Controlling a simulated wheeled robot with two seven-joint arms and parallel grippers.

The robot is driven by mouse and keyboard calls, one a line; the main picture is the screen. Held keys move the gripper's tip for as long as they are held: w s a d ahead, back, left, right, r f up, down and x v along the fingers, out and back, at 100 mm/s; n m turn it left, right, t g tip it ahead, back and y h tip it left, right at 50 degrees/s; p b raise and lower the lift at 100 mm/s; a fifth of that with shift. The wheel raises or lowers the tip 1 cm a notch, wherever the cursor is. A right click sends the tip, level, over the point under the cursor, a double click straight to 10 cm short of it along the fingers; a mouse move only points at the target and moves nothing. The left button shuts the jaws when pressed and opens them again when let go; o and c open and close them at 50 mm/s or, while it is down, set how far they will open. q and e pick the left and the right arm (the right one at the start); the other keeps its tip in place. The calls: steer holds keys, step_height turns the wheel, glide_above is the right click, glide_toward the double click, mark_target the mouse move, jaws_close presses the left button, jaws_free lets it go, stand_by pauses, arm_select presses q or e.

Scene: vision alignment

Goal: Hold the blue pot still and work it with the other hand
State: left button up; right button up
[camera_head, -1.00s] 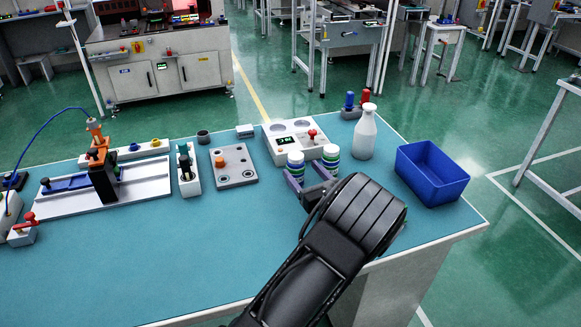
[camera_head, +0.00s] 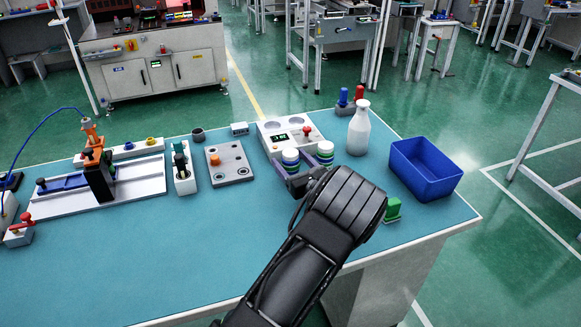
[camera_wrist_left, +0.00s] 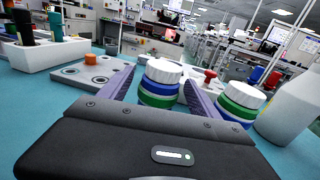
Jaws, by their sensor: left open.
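Two small white-capped pots with blue and green bands stand side by side on the teal table. The left pot (camera_head: 290,158), whose upper band looks blue, is also in the left wrist view (camera_wrist_left: 160,82). The right pot (camera_head: 325,152), whose upper band looks green, shows there too (camera_wrist_left: 238,103). My left gripper (camera_head: 294,182) is open, its purple-grey fingers spread to either side of the left pot. In the left wrist view the gripper (camera_wrist_left: 158,100) shows a gap beside the pot; contact cannot be told. My right gripper is not in view.
A white device with a display (camera_head: 285,128) stands just behind the pots. A white bottle (camera_head: 358,132), a blue bin (camera_head: 425,170) and a green block (camera_head: 392,209) are to the right. A grey plate (camera_head: 230,165) lies left. The front left table is clear.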

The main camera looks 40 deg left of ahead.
arm_select(q)
steer(key=x, duration=0.3)
steer(key=shift+w+a, duration=0.15)
steer(key=shift+a, duration=0.05)
steer(key=shift+c, duration=0.4)
jaws_close()
stand_by(0.6)
